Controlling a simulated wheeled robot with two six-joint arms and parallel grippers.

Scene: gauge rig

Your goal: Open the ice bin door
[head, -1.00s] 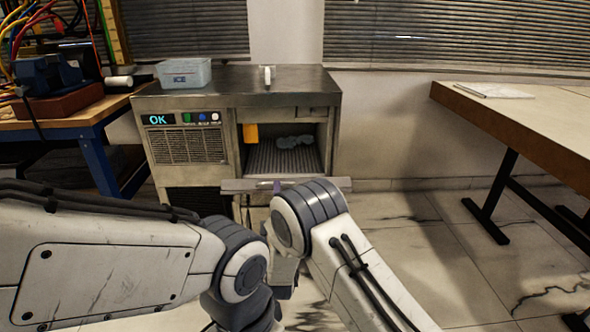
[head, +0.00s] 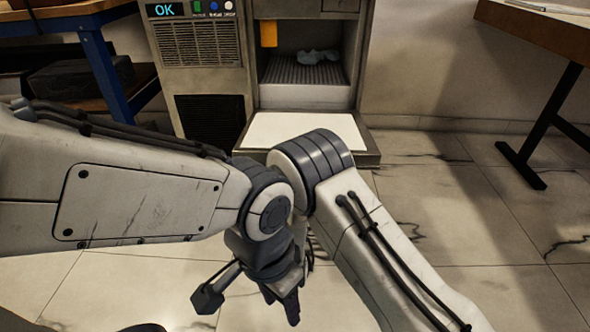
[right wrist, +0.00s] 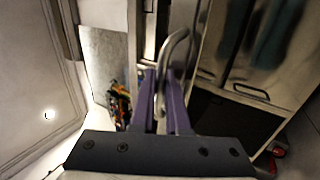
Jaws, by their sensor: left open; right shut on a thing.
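The ice bin door (head: 300,129) is hinged down at the front of the steel ice machine (head: 205,58), its pale inner face turned up. The bin opening (head: 305,95) above it is uncovered; a blue scoop-like thing (head: 318,56) lies inside. In the right wrist view my right gripper (right wrist: 162,82) has its purple fingers shut on a curved metal handle (right wrist: 174,46). In the head view this gripper and the handle are hidden behind my arm. My left gripper (head: 247,302) is open and empty, low in front of the door.
An orange tag or card (head: 268,34) hangs at the opening's upper left. A blue-legged workbench (head: 104,85) stands left of the machine, and a dark-legged table (head: 530,32) stands right. Tiled floor (head: 440,190) is clear between the machine and the right table.

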